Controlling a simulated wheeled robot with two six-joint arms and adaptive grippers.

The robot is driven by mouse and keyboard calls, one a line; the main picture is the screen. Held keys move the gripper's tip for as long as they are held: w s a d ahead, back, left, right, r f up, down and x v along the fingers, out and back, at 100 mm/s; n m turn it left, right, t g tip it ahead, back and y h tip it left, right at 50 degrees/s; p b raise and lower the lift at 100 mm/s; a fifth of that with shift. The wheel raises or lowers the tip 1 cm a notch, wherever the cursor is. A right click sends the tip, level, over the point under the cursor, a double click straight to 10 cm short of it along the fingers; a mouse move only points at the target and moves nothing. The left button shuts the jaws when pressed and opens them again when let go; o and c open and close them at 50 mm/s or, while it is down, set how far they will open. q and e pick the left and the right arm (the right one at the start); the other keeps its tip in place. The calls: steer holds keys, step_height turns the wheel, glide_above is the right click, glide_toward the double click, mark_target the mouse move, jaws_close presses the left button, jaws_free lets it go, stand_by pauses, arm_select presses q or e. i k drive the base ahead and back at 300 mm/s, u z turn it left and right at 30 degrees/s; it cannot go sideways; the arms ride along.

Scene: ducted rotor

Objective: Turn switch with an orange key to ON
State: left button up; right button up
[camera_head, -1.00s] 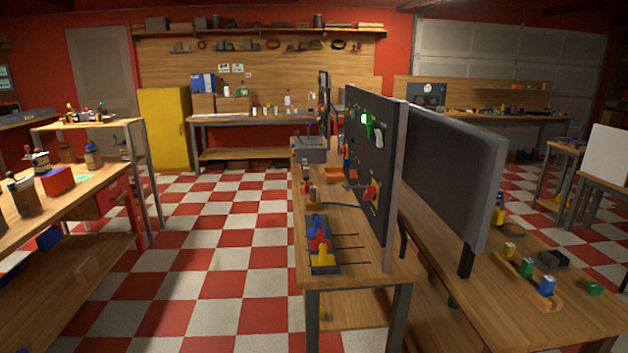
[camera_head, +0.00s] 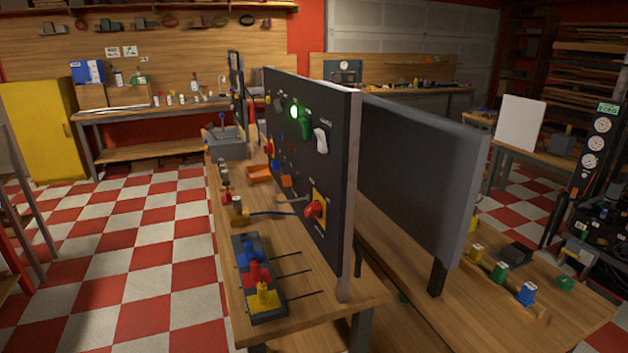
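A black upright switch panel (camera_head: 335,110) stands on the wooden workbench, seen at a steep angle. It carries a lit green lamp (camera_head: 294,112), a green handle (camera_head: 306,124), a white rocker (camera_head: 321,140) and a red knob on a yellow plate (camera_head: 315,209). A small orange part (camera_head: 287,181) sits on the panel's lower middle; it is too small to tell whether it is the orange key. ON markings cannot be read. Neither of my grippers is in view.
The workbench (camera_head: 325,285) holds a box of red, blue and yellow levers (camera_head: 262,318), an orange tray (camera_head: 258,173) and a grey box (camera_head: 226,145). A grey screen (camera_head: 415,175) stands behind the panel. The checkered floor (camera_head: 150,240) left of the bench is clear.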

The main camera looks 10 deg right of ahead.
mark_target(285, 179)
steer(key=u, duration=1.6)
steer(key=i, duration=2)
steer(key=z, duration=3.4)
